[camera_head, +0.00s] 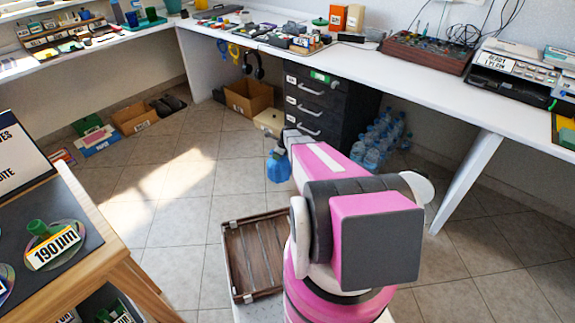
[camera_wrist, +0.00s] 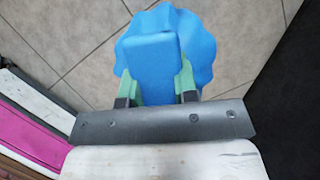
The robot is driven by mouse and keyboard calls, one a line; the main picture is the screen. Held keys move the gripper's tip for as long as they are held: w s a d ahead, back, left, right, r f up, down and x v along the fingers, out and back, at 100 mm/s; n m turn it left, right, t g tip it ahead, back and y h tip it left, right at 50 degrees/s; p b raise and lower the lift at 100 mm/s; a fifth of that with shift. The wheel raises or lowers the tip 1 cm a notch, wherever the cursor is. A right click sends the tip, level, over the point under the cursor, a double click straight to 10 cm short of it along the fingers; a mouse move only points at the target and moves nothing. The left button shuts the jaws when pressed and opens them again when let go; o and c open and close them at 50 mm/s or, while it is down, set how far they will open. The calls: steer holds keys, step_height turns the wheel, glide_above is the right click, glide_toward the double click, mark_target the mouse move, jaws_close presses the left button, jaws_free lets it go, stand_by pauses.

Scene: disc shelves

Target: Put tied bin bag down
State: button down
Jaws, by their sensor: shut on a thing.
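The tied bin bag (camera_head: 278,167) is a small blue bundle. In the head view it hangs at the end of my pink and white arm, above the tiled floor. In the wrist view the blue bag (camera_wrist: 165,25) fills the top middle, with a flat blue block-like part between the fingers. My gripper (camera_wrist: 157,85) has green fingers, one on each side of that part, and is shut on it. Floor tiles show behind the bag. In the head view the fingers are too small to make out. I cannot tell the bag's exact height above the floor.
Black drawers (camera_head: 318,105) and several water bottles (camera_head: 380,138) stand under the white counter (camera_head: 365,68). Cardboard boxes (camera_head: 249,98) stand beyond the bag. A brown slatted crate (camera_head: 228,262) is near my base. A wooden table (camera_head: 100,262) is at left. Open tiled floor lies between.

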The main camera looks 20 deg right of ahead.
steer(key=w+d+f, duration=0.2)
steer(key=d+f, duration=0.5)
steer(key=f, duration=0.1)
steer(key=shift+w+f, duration=0.15)
steer(key=shift+w, duration=0.05)
steer(key=shift+f, duration=0.15)
steer(key=c, duration=0.9)
jaws_free()
steer(key=a+v, duration=0.1)
steer(key=v, duration=1.1)
steer(key=s+a+r+n+g+h, duration=0.1)
steer(key=s+a+r+n, duration=0.5)
steer(key=s, duration=0.5)
steer(key=s+a+r+n+h, duration=0.1)
steer(key=s+a+r+n, duration=0.6)
steer(key=s+r+n, duration=0.3)
steer(key=s+a+r+n+g+h, duration=0.1)
steer(key=s+a+r+n, duration=0.5)
steer(key=s+r, duration=0.6)
steer(key=shift+s+a+r+n+g+h, duration=0.2)
steer(key=shift+s+n, duration=0.15)
steer(key=shift+n, duration=0.35)
steer(key=shift+s+a+r+n+g+h, duration=0.1)
steer(key=shift+s+a+n+h, duration=0.15)
steer(key=shift+n, duration=0.45)
